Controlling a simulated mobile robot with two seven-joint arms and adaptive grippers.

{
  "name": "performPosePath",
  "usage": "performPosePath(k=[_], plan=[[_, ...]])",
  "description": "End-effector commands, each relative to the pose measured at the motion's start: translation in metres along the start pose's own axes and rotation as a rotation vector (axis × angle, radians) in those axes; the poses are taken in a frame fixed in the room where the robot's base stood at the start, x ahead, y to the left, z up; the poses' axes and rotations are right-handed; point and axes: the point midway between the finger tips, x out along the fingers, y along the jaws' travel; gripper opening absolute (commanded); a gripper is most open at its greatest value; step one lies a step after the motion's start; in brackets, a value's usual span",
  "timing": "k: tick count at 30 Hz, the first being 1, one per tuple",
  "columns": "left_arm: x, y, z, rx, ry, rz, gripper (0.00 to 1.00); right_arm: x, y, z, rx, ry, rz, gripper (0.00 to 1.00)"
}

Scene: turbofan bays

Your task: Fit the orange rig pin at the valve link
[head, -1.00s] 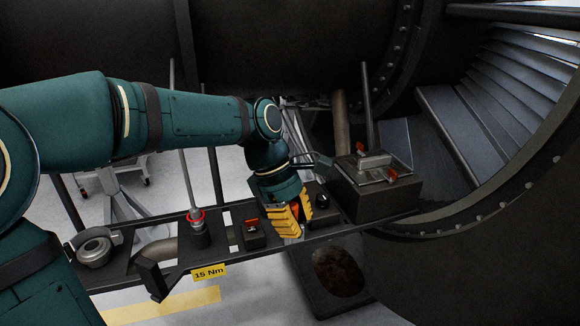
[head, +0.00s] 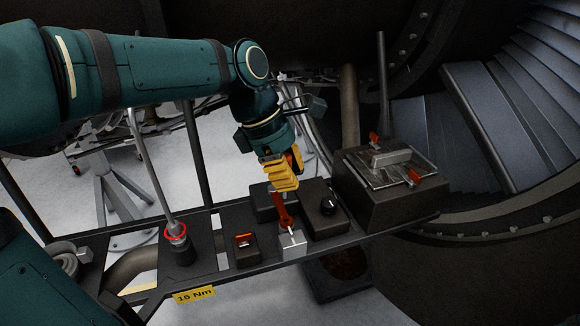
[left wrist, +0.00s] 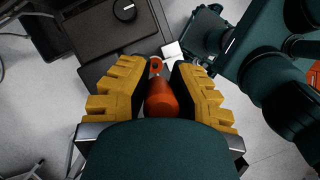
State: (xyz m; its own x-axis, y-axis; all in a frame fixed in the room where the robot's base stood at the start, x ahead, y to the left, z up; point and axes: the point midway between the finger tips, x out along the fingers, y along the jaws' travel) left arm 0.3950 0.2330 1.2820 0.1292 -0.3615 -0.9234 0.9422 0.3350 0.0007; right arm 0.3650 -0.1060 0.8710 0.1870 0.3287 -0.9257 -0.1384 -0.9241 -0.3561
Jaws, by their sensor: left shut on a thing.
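My left gripper (head: 284,188) is shut on the orange rig pin (head: 282,210), above the front rail of the bay. The pin hangs down below the yellow fingers, slightly tilted. Its lower end is close over a small silver block (head: 292,243), which may be the valve link; I cannot tell whether they touch. In the left wrist view the orange pin (left wrist: 163,98) lies between both yellow fingers. An orange ring with a dark centre (left wrist: 156,66) shows past it, beside the pale block (left wrist: 172,50). My right gripper is not in view.
A dark box with a black knob (head: 326,208) stands right of the pin. A red-switch box (head: 246,248) and a red-ringed post (head: 177,240) stand left on the rail (head: 215,278). A larger box with red latches (head: 390,180) is further right.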

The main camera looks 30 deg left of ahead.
Motion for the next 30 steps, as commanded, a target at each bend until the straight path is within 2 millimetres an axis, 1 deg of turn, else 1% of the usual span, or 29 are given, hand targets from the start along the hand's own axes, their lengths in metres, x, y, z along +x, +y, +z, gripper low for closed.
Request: performPosePath(k=[8,13,30], plan=[[0.000,0.000,0.000,0.000,-0.001,0.000,0.00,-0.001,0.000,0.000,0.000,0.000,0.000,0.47],[-0.001,0.000,0.002,0.001,-0.013,-0.002,0.00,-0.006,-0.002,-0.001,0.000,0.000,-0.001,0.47],[0.035,0.000,-0.013,0.002,-0.012,-0.002,0.00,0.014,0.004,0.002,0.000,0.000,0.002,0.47]])
